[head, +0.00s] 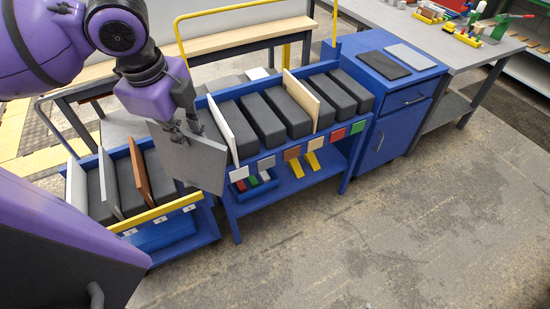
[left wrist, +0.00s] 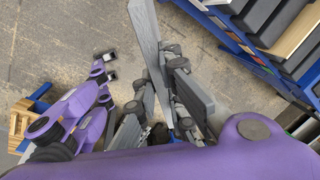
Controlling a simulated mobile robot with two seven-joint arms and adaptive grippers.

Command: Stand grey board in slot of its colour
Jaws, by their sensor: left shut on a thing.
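My left gripper (head: 188,122) is shut on a grey board (head: 196,165) by its upper part. In the head view the board hangs tilted in front of the left end of the blue rack (head: 285,178); I cannot tell whether they touch. In the left wrist view the board (left wrist: 147,50) shows nearly edge-on between the fingers. My right gripper is not clearly seen.
Pale boards (head: 222,130) (head: 303,100) stand in the rack. A lower blue cart (head: 205,222) at left holds a white, a grey (head: 109,185) and a brown board (head: 139,172). A blue cabinet (head: 385,125) stands right of the rack. The floor in front is clear.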

